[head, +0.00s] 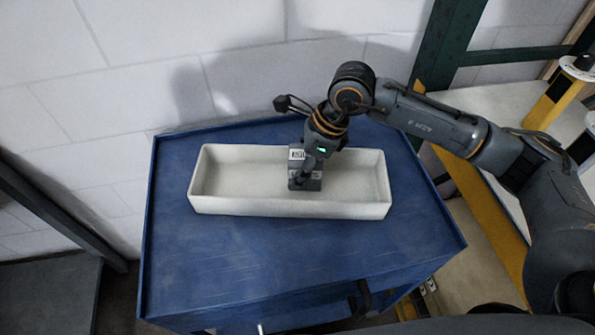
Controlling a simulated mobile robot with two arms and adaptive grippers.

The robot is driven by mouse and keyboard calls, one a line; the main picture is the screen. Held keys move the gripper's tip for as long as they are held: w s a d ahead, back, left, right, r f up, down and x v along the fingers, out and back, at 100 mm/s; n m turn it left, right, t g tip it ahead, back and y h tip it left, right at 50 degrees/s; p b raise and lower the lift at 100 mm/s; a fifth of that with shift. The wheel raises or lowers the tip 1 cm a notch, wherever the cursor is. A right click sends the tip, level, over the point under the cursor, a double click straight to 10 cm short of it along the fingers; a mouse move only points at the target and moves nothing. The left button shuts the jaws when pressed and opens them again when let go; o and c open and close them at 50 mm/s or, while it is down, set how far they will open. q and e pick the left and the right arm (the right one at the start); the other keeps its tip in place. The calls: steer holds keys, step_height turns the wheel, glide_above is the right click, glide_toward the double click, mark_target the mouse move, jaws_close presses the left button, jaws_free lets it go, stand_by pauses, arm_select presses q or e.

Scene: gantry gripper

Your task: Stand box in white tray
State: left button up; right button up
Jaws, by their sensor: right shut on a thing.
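A long white tray (240,206) lies on top of a blue cart (230,270). A small grey box (297,184) with a white printed label is inside the tray, near its middle, and looks upright. My right gripper (304,178) reaches down into the tray from above and is shut on the box, hiding part of it. I cannot tell whether the box's bottom touches the tray floor. My left gripper is not in view.
The tray is bare to the left and right of the box. The cart top is clear in front of the tray. A white block wall stands behind. A pale table (485,100) and yellow-and-black posts are at the right.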

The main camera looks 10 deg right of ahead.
steer(key=shift+w+f, duration=0.25)
steer(key=shift+f, duration=0.05)
step_height(320, 180, down, 2)
steer(key=shift+f+p, duration=0.15)
steer(key=shift+p, duration=0.4)
steer(key=shift+f, duration=0.3)
steer(key=shift+f, duration=0.1)
steer(key=o, duration=1)
steer(key=shift+f, duration=0.1)
steer(key=shift+c, duration=0.2)
steer(key=o, duration=0.5)
steer(key=shift+c, duration=0.2)
